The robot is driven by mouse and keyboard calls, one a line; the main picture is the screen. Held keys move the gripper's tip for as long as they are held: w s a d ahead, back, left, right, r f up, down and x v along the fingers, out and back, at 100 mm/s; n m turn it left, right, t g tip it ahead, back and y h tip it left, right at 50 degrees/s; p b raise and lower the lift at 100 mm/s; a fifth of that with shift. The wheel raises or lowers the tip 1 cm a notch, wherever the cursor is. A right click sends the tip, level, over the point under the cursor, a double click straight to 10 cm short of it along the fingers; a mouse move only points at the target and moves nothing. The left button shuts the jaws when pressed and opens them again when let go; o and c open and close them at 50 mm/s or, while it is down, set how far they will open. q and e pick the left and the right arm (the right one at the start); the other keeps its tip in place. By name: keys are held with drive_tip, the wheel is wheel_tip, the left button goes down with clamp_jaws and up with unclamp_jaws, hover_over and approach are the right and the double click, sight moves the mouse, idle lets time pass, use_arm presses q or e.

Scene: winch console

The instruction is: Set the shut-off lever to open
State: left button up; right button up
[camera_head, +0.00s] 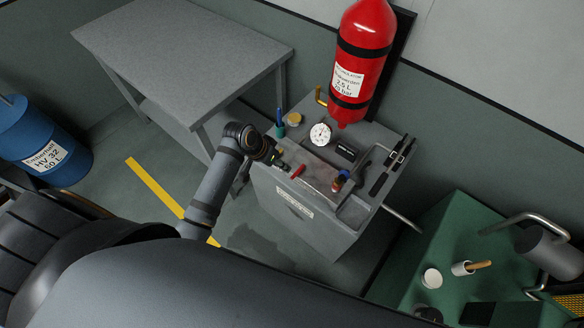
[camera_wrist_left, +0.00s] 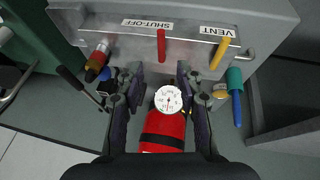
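The red shut-off lever (camera_wrist_left: 162,46) shows in the left wrist view below the SHUT-OFF label (camera_wrist_left: 147,23). It runs up and down in that picture, across the metal plate. In the head view the lever (camera_head: 297,171) is a short red bar on the grey console (camera_head: 310,222). My left gripper (camera_wrist_left: 160,76) is open, its two fingers apart with nothing between them. The lever's free end lies just beyond the gap between the fingertips, apart from them. In the head view my left gripper (camera_head: 284,163) is close beside the lever. My right gripper is not in view.
A yellow lever (camera_wrist_left: 220,53) by the VENT label is right of the red one. A red-and-blue fitting (camera_wrist_left: 97,62) is on its left. A round gauge (camera_head: 320,134) and red cylinder (camera_head: 362,60) stand behind. A grey table (camera_head: 180,50) is at left.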

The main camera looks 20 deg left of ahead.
sight(294, 175)
use_arm(q)
drive_tip(key=x, duration=1)
drive_tip(key=shift+f+p, duration=0.3)
drive_tip(key=shift+f, duration=0.1)
drive_tip(key=shift+c, duration=0.2)
clamp_jaws()
drive_tip(key=shift+w, duration=0.1)
